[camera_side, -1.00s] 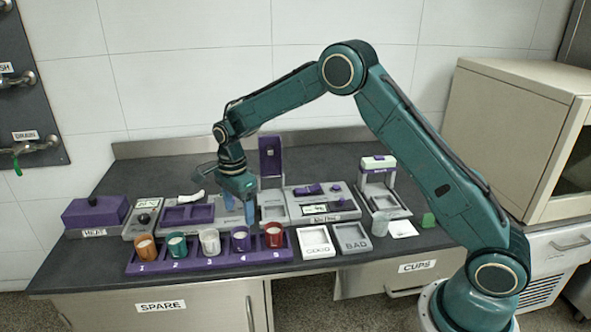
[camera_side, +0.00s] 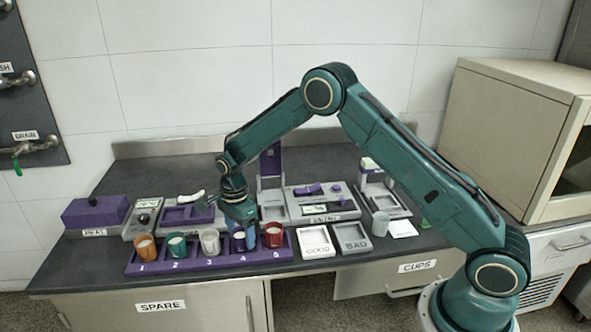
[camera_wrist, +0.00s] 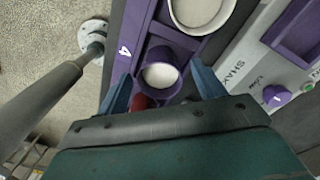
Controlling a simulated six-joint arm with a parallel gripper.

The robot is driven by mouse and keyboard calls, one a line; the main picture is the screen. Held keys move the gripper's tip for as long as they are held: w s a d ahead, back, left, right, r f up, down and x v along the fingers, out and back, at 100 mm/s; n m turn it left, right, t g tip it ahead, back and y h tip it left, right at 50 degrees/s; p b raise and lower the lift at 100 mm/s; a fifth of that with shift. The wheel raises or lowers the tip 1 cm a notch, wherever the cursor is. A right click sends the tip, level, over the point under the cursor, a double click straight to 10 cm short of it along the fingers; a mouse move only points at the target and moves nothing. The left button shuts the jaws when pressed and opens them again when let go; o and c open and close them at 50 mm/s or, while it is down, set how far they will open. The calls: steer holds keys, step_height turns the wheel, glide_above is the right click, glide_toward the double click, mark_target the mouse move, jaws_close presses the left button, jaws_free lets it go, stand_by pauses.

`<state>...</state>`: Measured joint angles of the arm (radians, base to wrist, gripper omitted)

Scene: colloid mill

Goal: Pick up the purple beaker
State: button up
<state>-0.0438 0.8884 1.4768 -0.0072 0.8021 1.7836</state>
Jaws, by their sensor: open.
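The purple beaker (camera_side: 238,243) stands upright in slot 4 of the purple rack (camera_side: 187,263), with pale contents. In the wrist view the purple beaker (camera_wrist: 160,78) lies between my two blue fingers, one on each side. My gripper (camera_side: 244,234) points down at slot 4, low over the rack, and partly hides the beaker in the side view. In the wrist view my gripper (camera_wrist: 162,84) is open, with a gap visible on both sides of the beaker. Whether the fingertips are down beside its walls is hard to tell.
The white beaker (camera_side: 210,241) and red beaker (camera_side: 273,236) stand close on either side. Orange (camera_side: 145,247) and teal (camera_side: 177,245) beakers are further left. Stations stand behind the rack. The GOOD tray (camera_side: 314,241) and BAD tray (camera_side: 352,238) lie right.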

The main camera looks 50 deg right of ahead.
steer(key=shift+f, duration=0.75)
steer(key=c, duration=1.1)
steer(key=shift+o, duration=0.2)
steer(key=shift+r, duration=0.2)
step_height(320, 180, up, 20)
steer(key=shift+f, duration=0.15)
